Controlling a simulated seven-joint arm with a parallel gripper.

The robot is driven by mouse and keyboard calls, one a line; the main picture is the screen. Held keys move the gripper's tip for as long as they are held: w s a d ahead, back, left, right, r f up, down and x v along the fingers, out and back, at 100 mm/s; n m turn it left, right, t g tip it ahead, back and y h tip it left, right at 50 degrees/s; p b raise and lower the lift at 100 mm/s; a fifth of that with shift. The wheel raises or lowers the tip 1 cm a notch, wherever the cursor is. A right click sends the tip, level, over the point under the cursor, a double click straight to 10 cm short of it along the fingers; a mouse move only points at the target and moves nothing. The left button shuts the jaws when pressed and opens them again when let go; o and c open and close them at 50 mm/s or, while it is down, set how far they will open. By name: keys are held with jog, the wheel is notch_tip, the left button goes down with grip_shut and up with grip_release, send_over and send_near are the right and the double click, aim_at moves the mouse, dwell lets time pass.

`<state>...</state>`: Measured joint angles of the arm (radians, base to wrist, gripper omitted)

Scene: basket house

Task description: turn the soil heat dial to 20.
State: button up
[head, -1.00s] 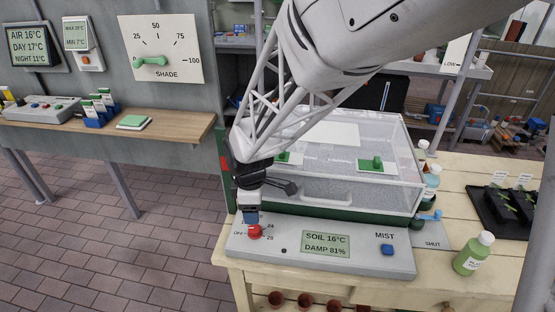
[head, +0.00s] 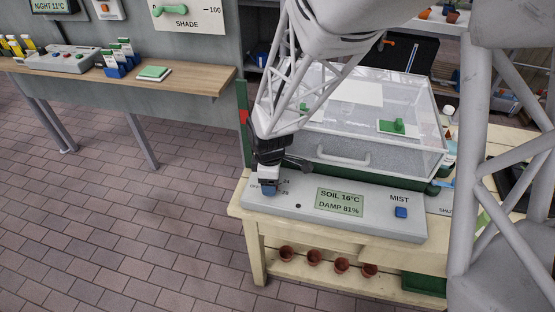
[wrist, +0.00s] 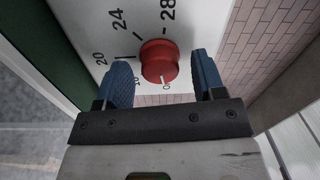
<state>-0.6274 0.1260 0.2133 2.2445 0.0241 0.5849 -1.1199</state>
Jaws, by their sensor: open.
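The soil heat dial is a red round knob (wrist: 159,62) on a pale panel in the wrist view. Marks 20, 24 and 28 stand around it. A white line on the knob points down, toward a partly visible label starting with O. My gripper (wrist: 162,77) is open, with one blue finger on each side of the knob; I cannot tell whether either touches it. In the head view my gripper (head: 269,188) is over the panel's left end and hides the knob. The panel display (head: 339,201) reads SOIL 16°C and DAMP 81%.
A clear-lidded propagator box (head: 345,158) stands just behind the panel. A blue MIST button (head: 401,212) is to the right on the panel. The panel (head: 300,193) lies on a cream bench (head: 246,214). Open brick floor lies to the left.

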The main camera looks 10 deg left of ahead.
jog(key=shift+f, duration=0.15)
jog(key=c, duration=0.9)
